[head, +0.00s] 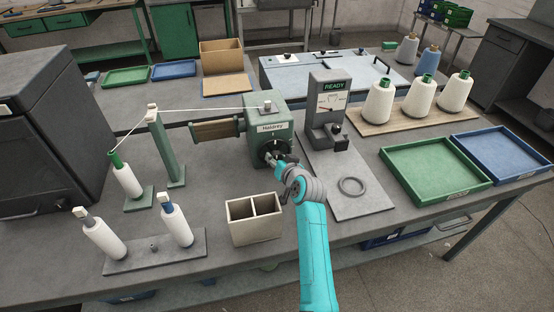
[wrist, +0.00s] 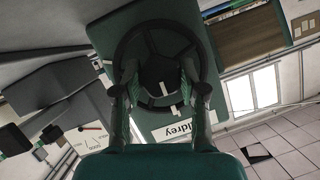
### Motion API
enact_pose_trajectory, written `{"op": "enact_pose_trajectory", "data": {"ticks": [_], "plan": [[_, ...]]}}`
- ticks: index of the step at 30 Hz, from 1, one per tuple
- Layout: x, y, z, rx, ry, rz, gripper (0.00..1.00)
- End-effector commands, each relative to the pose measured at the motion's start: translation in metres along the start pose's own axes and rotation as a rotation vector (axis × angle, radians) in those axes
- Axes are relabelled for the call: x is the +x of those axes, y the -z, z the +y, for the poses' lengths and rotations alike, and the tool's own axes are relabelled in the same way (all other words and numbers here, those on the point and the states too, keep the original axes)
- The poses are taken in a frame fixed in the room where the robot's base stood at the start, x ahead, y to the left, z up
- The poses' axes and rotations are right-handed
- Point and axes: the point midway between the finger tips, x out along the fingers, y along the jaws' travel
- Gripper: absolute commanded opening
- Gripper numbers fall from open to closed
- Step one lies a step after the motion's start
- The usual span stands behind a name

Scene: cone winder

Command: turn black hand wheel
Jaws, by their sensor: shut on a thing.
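The black hand wheel (head: 270,151) is on the front of the green winder housing (head: 262,113), below its name label. In the wrist view the wheel (wrist: 122,52) shows as a spoked black ring in front of the green housing. My gripper (wrist: 160,85) is in front of the wheel, with one finger on each side of its dark hub, shut on it. In the head view my gripper (head: 275,160) reaches the wheel from the front and hides part of it. The exact finger contact is too dark to make out.
A cream two-part box (head: 254,232) stands close to the left of my arm. Green (head: 435,200) and blue (head: 540,172) trays lie to the right. A yarn cone (head: 127,180) stands at left.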

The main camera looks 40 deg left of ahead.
Motion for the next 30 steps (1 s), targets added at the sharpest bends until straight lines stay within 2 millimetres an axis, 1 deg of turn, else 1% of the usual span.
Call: {"op": "enact_pose_trajectory", "data": {"ticks": [8,30], "plan": [[-0.0001,0.0001,0.0015,0.158,0.064,0.000,0.07],[0.0007,-0.0023,0.0037,0.804,0.330,-0.001,0.07]]}}
